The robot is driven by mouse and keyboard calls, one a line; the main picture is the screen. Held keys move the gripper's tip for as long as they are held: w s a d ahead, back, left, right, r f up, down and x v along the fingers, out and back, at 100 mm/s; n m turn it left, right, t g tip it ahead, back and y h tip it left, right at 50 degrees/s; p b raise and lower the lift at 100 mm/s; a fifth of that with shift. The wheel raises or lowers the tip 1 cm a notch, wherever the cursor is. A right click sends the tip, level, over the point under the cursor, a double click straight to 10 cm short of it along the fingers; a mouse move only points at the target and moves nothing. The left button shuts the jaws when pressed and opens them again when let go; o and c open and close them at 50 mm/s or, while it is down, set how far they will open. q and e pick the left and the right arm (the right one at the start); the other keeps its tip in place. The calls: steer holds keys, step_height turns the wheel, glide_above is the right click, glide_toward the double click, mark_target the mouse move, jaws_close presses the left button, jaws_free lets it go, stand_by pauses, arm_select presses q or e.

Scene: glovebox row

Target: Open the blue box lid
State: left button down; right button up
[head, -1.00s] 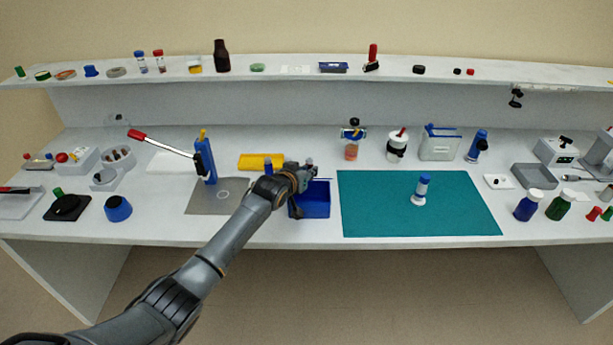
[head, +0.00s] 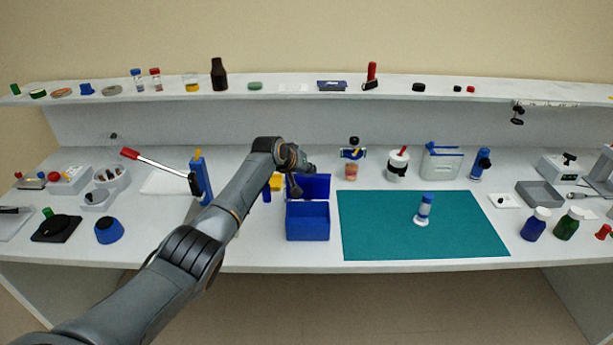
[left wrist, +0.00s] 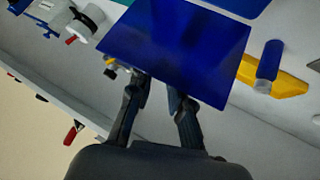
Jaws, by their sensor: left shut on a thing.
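The blue box (head: 307,223) stands on the bench just left of the green mat. Its lid (head: 317,187) is raised and stands up at the back of the box. My left gripper (head: 298,182) is at the lid's upper left part, shut on the lid. In the left wrist view the lid (left wrist: 180,48) is a broad blue panel, and the fingers of my left gripper (left wrist: 160,90) meet its edge. The inside of the box is hard to make out. My right gripper is not in view.
A green mat (head: 380,235) with a blue-and-white bottle (head: 424,209) lies right of the box. A blue stand with a red-handled lever (head: 160,164) is to the left. The shelf (head: 440,88) runs above.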

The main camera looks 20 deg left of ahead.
arm_select(q)
steer(key=shift+w+a+r, duration=0.2)
steer(key=shift+w+r, duration=0.05)
steer(key=shift+w, duration=0.05)
steer(key=c, duration=1.5)
jaws_free()
steer(key=shift+o, duration=1.2)
steer(key=shift+f, duration=0.3)
steer(key=shift+s, duration=0.15)
steer(key=v, duration=1.1)
steer(key=shift+s+r, duration=0.2)
steer(key=shift+r, duration=0.15)
steer(key=shift+a, duration=0.15)
